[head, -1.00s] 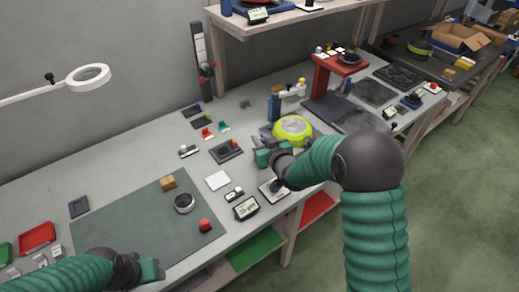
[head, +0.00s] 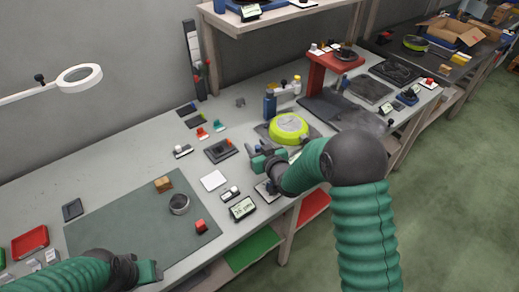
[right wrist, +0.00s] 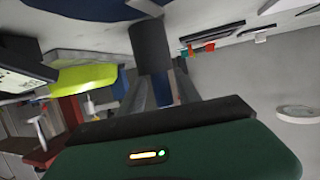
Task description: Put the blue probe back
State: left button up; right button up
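My right gripper (head: 258,156) is in the air over the table, left of the yellow-green round pan (head: 289,126). In the right wrist view a dark cylinder (right wrist: 150,46) sits between its fingers, with some blue showing beside it. I take this to be the blue probe, though its shape is mostly hidden. The pan also shows in the right wrist view (right wrist: 84,77). A pale pad (head: 266,192) lies below the right gripper, partly covered by the arm, with a small dark item on it. My left gripper (head: 152,271) is low over the green mat's front edge; its fingers are not clear.
A display (head: 242,208) and a white square (head: 213,181) lie near the right gripper. A blue bottle (head: 270,104) stands behind the pan. A red stand (head: 318,72) is further right. The green mat (head: 130,225) holds a few small items with clear room between.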

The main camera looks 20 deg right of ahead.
pick_arm(q)
jog(key=shift+s+r, duration=0.1)
jog(key=shift+r, duration=0.15)
pick_arm(e)
jog(key=v, duration=1.1)
jog(key=shift+s+r, duration=0.1)
jog(key=shift+s, duration=0.25)
jog(key=s+f+g, duration=0.1)
jog(key=s, duration=0.1)
jog(key=s+f+g+h, duration=0.1)
jog(key=s+g, duration=0.1)
jog(key=s+f+g, duration=0.1)
jog(key=s+f, duration=0.1)
jog(key=shift+d, duration=0.4)
pick_arm(q)
jog(key=shift+a, duration=0.1)
pick_arm(e)
jog(key=s+a+f+m+g, duration=0.1)
jog(key=s+g, duration=0.6)
jog(key=s, duration=0.8)
jog(key=shift+s+f+h, duration=0.3)
jog(key=shift+f+h, duration=0.1)
jog(key=shift+f, duration=0.15)
